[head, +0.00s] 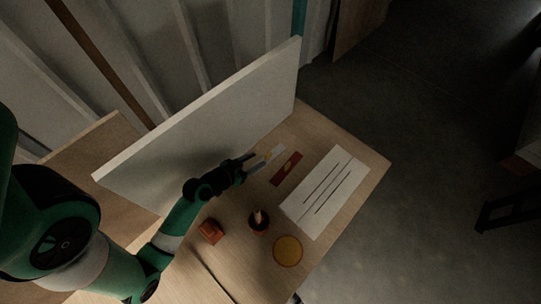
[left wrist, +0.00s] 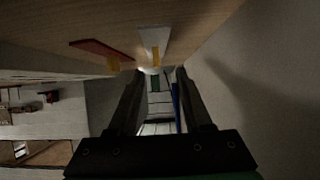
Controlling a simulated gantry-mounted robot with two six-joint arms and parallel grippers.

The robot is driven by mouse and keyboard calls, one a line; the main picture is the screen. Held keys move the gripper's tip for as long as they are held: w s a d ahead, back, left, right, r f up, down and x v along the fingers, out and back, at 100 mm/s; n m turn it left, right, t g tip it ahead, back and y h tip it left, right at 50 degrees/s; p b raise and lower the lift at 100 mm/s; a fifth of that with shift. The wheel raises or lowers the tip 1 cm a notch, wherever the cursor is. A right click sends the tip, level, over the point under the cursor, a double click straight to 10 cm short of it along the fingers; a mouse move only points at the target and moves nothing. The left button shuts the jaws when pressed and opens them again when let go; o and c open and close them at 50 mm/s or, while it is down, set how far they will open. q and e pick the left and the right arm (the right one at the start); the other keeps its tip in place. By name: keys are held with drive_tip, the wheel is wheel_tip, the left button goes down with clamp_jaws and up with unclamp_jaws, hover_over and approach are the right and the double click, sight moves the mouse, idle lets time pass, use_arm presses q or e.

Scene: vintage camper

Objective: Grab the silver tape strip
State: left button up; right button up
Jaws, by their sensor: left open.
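The silver tape strip (head: 277,150), pale grey with a yellow patch, lies on the wooden table near the foot of the upright white panel. It also shows in the left wrist view (left wrist: 153,38), at top centre, just beyond the fingertips. My left gripper (head: 258,162) is open, its fingers pointing at the strip's near end. In the left wrist view its fingertips (left wrist: 160,71) stand apart with nothing seen held between them. Whether they touch the strip or the table is unclear. My right gripper is not in view.
A red strip (head: 286,169) with a yellow patch lies beside the silver strip. A white sheet (head: 325,193) with black lines lies farther right. A round orange disc (head: 288,250), a small cup (head: 259,226) and a red block (head: 210,231) stand nearer. The white panel (head: 205,115) bounds the left.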

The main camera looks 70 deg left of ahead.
sight(265, 157)
use_arm(q)
drive_tip(key=shift+x, duration=1.05)
drive_tip(key=x, duration=0.1)
drive_tip(key=b+x, duration=0.1)
drive_tip(key=x, duration=0.3)
drive_tip(key=shift+w+d+b, duration=0.2)
drive_tip(key=shift+d+b, duration=0.05)
drive_tip(key=shift+b, duration=0.1)
clamp_jaws()
